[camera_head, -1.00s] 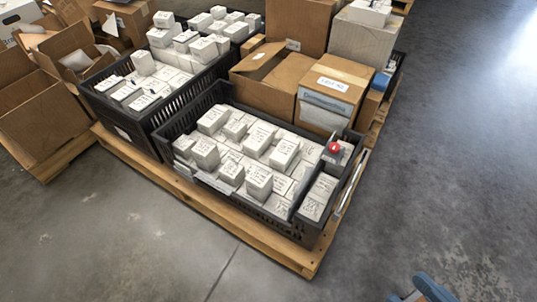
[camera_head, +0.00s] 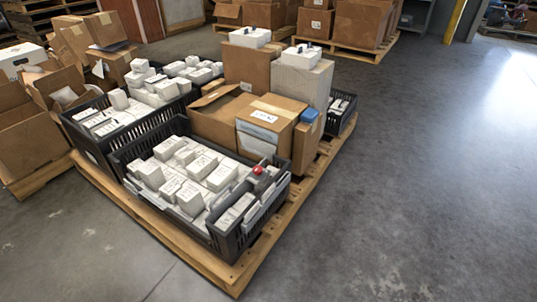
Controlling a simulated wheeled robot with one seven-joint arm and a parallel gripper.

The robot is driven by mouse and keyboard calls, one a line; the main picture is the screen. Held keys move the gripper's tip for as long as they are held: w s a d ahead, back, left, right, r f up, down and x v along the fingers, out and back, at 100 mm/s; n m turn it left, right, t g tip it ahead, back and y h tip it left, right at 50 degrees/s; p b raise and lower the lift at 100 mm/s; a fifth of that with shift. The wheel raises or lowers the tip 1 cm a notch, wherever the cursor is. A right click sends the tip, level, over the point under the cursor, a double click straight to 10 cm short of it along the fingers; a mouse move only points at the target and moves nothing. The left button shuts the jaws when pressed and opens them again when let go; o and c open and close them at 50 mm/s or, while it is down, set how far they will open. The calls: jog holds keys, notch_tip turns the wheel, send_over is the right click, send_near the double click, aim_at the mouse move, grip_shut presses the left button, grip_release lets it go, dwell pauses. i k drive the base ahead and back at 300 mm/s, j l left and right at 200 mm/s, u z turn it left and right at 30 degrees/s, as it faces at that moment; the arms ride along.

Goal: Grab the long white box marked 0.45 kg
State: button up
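Many small white boxes (camera_head: 222,173) with dark print stand in the front black crate (camera_head: 195,235). Longer white boxes (camera_head: 234,212) lie in the narrow right section of that crate. More white boxes (camera_head: 104,125) fill the black crate (camera_head: 85,148) behind it to the left. Two white boxes (camera_head: 250,37) (camera_head: 301,56) sit on top of tall cartons at the back. The print is too small to read, so I cannot tell which box is marked 0.45 kg. My gripper is not in view.
The crates stand on a wooden pallet (camera_head: 222,272) with brown cartons (camera_head: 270,122) behind them. A red-topped object (camera_head: 258,170) sits at the front crate's right side. Open cartons (camera_head: 25,125) stand on another pallet at left. The grey floor (camera_head: 400,200) at right is clear.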

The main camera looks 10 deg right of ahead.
aim_at(202, 166)
jog(key=i+j+z, duration=0.25)
jog(key=j, duration=0.15)
jog(key=j+z, duration=0.25)
jog(key=i+j+z, duration=0.1)
jog(key=j+z, duration=0.2)
jog(key=j, duration=0.25)
jog(key=i+j, duration=0.1)
jog(key=j, duration=0.45)
jog(key=i+j, duration=0.1)
jog(key=j, duration=1.05)
jog(key=i+j, duration=0.15)
jog(key=j, duration=0.45)
jog(key=i+j, duration=0.1)
jog(key=j, duration=0.45)
jog(key=i+j, duration=0.1)
jog(key=j, duration=0.5)
jog(key=i+j, duration=0.1)
jog(key=j, duration=0.45)
